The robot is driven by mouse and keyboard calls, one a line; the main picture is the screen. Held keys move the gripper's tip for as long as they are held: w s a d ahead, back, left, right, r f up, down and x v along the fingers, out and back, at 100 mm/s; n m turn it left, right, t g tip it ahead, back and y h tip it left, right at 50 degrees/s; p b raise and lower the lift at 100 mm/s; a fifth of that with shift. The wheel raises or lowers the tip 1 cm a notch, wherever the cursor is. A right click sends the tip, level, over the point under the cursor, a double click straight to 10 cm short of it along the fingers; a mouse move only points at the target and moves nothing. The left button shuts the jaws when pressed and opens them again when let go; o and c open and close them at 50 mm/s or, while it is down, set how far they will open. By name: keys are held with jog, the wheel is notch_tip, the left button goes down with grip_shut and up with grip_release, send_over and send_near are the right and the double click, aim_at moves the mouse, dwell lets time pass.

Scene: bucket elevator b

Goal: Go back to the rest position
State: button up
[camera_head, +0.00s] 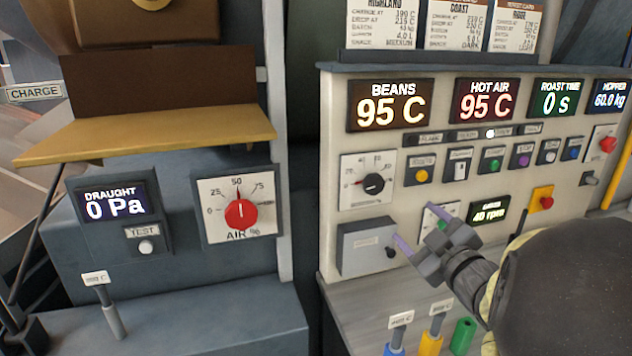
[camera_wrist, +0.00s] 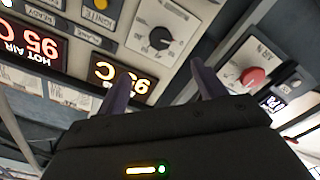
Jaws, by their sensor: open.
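My gripper (camera_head: 418,226) is in front of the lower part of the control panel (camera_head: 333,125), at the right in the head view. Its two purple fingers are spread apart with nothing between them. The wrist view also shows the open fingers of my gripper (camera_wrist: 160,78), with the panel's displays and a black dial (camera_wrist: 160,38) beyond them. The gripper partly covers a small dial plate (camera_head: 430,215) in the head view. Whether it touches the panel cannot be told.
A grey box with a black knob (camera_head: 365,247) sits left of the gripper. Coloured tools (camera_head: 430,342) stand on the ledge below. The red AIR dial (camera_head: 240,213), a yellow shelf (camera_head: 150,133) and a lever (camera_head: 110,310) are at the left. A dark gap (camera_head: 303,200) separates the panels.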

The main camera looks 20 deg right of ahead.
jog(key=shift+w, duration=0.1)
jog(key=w+a+f+m+g+h+p, duration=0.1)
jog(key=a+f+m+g+h+p, duration=0.2)
jog(key=a+f+m+g+p, duration=0.45)
jog(key=s+a+f+g+y, duration=0.1)
jog(key=s+a+f+g, duration=0.2)
jog(key=s+a+g, duration=0.1)
jog(key=s+a+f+m+g+y+p, duration=0.1)
jog(key=s+a+f+g, duration=0.2)
jog(key=s+a, duration=0.3)
jog(key=shift+s+a+f+g, duration=0.35)
jog(key=shift+a+g, duration=0.1)
jog(key=shift+a, duration=0.05)
